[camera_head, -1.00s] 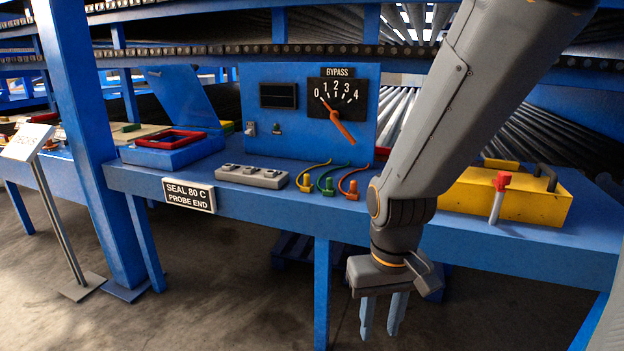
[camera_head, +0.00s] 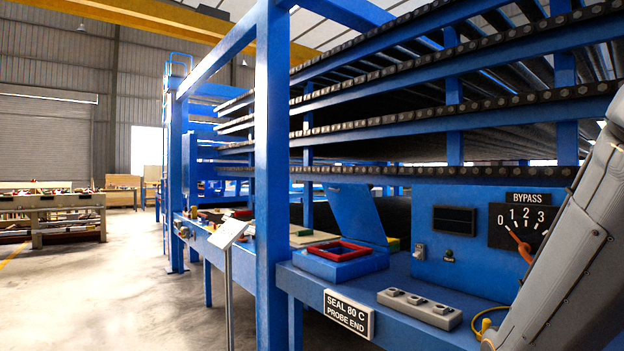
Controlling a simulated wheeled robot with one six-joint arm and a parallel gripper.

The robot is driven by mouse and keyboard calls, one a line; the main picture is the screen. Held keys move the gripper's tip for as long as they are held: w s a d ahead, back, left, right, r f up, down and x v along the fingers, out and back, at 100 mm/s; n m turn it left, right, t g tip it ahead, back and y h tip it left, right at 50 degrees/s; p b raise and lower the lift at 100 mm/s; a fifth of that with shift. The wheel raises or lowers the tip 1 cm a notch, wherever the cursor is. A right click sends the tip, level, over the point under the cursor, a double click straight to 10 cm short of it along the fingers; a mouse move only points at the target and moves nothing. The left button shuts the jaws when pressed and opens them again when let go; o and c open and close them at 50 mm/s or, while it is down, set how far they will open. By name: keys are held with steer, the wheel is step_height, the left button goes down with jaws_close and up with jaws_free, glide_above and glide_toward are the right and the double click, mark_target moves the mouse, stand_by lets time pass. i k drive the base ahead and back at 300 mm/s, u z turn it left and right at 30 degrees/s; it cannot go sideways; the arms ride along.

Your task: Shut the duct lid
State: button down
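A blue box with a red rim (camera_head: 341,264) sits on the blue bench, left of the gauge panel. A flat blue lid (camera_head: 357,213) stands raised and tilted back behind the box, so the box is open at the top. This appears to be the duct and its lid. A grey link of my arm crosses the right edge of the view. My gripper is out of the picture, so its fingers are hidden.
A blue post (camera_head: 272,180) stands left of the box. A sign reading SEAL 80 C PROBE END (camera_head: 348,314) hangs on the bench front. A grey switch block (camera_head: 419,308) and the bypass gauge (camera_head: 524,222) are to the right. Open floor lies at left.

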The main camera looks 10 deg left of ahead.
mark_target(354, 208)
steer(key=u, duration=0.65)
steer(key=i, duration=0.8)
steer(key=u, duration=0.35)
steer(key=i, duration=0.95)
steer(key=z, duration=0.35)
